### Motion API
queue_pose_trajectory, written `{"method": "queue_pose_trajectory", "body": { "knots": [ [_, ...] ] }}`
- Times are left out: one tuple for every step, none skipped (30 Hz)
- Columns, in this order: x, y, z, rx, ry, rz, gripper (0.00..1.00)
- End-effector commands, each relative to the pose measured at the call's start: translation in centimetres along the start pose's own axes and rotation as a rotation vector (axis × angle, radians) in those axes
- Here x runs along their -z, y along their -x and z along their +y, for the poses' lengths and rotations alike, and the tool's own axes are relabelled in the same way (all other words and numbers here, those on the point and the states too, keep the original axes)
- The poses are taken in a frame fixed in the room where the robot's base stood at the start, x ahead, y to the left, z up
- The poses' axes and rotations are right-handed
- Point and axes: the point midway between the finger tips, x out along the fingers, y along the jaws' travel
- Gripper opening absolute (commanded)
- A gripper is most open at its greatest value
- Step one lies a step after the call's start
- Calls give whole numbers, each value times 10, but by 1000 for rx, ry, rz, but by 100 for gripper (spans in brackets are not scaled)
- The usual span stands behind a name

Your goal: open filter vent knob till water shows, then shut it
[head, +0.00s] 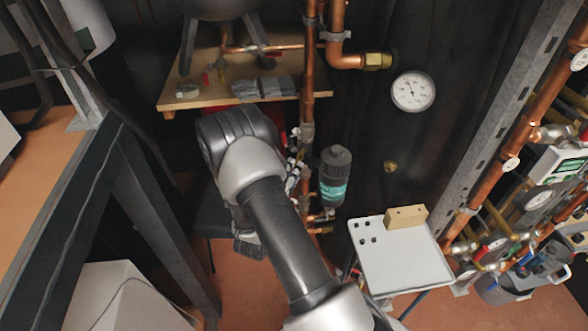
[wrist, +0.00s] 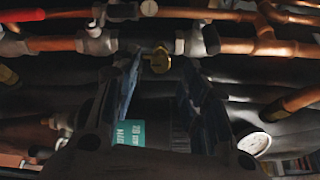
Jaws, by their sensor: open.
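The filter (head: 335,175) is a dark grey canister with a teal label, hanging on the copper pipework right of my arm. In the wrist view its label (wrist: 131,133) shows low between my fingers, seemingly upside down. My gripper (wrist: 163,92) is open, one finger on each side of the picture's middle. A small brass piece (wrist: 158,60) shows past the gap between the fingertips; I cannot tell whether it is the vent knob. No contact is clear. In the head view my forearm hides most of the gripper. No water is visible.
Copper pipes (wrist: 53,44) with grey fittings cross the top of the wrist view. A red handle (wrist: 22,15) is at upper left. In the head view, a white tray (head: 400,262) stands right of the filter, a gauge (head: 412,91) above, a wooden shelf (head: 190,72) behind.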

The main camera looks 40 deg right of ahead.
Motion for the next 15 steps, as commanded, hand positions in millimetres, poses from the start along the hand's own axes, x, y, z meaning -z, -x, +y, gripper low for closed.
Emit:
{"method": "queue_pose_trajectory", "body": {
  "knots": [
    [-2, 12, 0, -3, 4, -5, 40],
    [-2, 19, 1, -4, 3, -6, 40],
    [-2, 28, 1, -4, 3, -6, 40],
    [-2, 35, 1, -3, 4, -6, 40],
    [-2, 41, 0, -2, 4, -7, 40],
    [-2, 50, 1, -3, 3, -6, 40],
    [-2, 56, 1, -3, 3, -6, 40],
    [-2, 62, 1, -3, 3, -6, 40],
    [-1, 69, 0, -2, 3, -5, 40],
    [-1, 74, 0, -2, 3, -6, 40],
    [-1, 78, 0, -2, 2, -4, 40],
    [-1, 83, 1, -2, 2, -4, 40],
    [-1, 86, 0, -2, 2, -3, 40],
    [0, 89, 0, -2, 2, -2, 40],
    [0, 92, 0, -1, 2, -2, 40]
  ]
}}
